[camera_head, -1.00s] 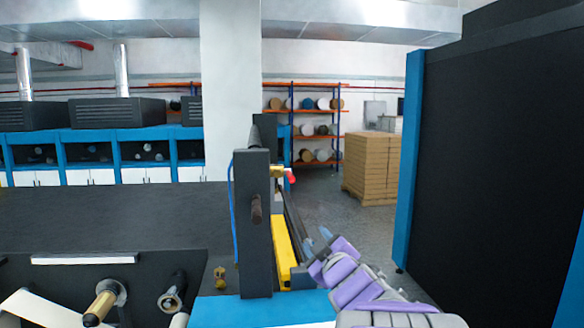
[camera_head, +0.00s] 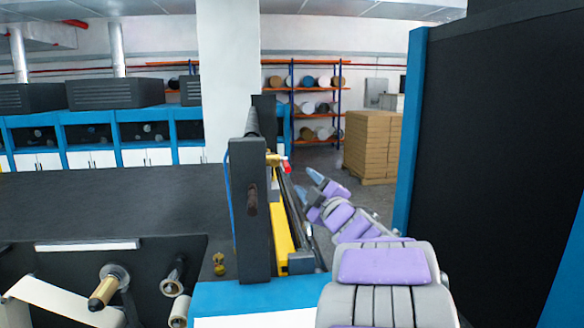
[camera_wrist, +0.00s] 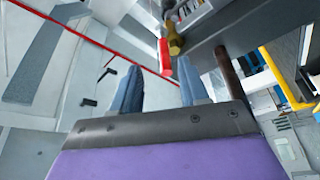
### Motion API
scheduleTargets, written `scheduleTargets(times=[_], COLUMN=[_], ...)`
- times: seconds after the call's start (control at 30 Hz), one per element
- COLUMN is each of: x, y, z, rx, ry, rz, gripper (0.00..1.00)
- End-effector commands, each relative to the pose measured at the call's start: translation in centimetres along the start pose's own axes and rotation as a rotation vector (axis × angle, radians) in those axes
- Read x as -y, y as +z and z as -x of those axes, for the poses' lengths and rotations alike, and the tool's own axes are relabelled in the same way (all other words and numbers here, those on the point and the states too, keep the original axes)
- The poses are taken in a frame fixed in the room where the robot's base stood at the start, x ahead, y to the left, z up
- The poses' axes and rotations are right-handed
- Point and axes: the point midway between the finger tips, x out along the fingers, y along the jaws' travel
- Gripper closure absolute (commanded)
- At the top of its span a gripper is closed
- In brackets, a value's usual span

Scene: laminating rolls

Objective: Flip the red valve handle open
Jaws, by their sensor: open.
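The red valve handle (camera_head: 287,166) sits on a brass valve (camera_head: 272,159) near the top of the dark upright post. In the wrist view the red handle (camera_wrist: 164,57) hangs beside the brass valve body (camera_wrist: 176,40), beyond the fingertips and between their lines. My gripper (camera_head: 308,182) is at the end of my purple and grey arm, just right of and below the handle. In the wrist view my gripper (camera_wrist: 160,80) has its two blue-grey fingers apart with nothing between them. The handle and fingers appear apart.
The dark post (camera_head: 250,210) stands left of my arm, with a yellow bar (camera_head: 282,228) beside it. A tall black cabinet (camera_head: 490,170) with a blue edge stands at the right. Stacked boxes (camera_head: 372,145) and roll shelves (camera_head: 305,105) are farther back.

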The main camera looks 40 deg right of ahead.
Motion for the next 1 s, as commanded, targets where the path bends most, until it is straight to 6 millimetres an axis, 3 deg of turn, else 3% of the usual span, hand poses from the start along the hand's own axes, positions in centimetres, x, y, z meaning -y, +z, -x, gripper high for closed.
scheduleTargets(times=[0.27,0.5,0.67,1.0], x=[0.2,-0.1,-0.1,0.2], y=[-1.2,-0.1,0.6,-0.9], z=[-4.8,-7.9,-8.9,-8.8], rx=[-0.006,-0.002,0.002,-0.002], ry=[0.0,0.0,-0.001,0.0], rz=[0.006,-0.001,-0.006,0.003], gripper=[0.56,0.56,0.56,0.57])
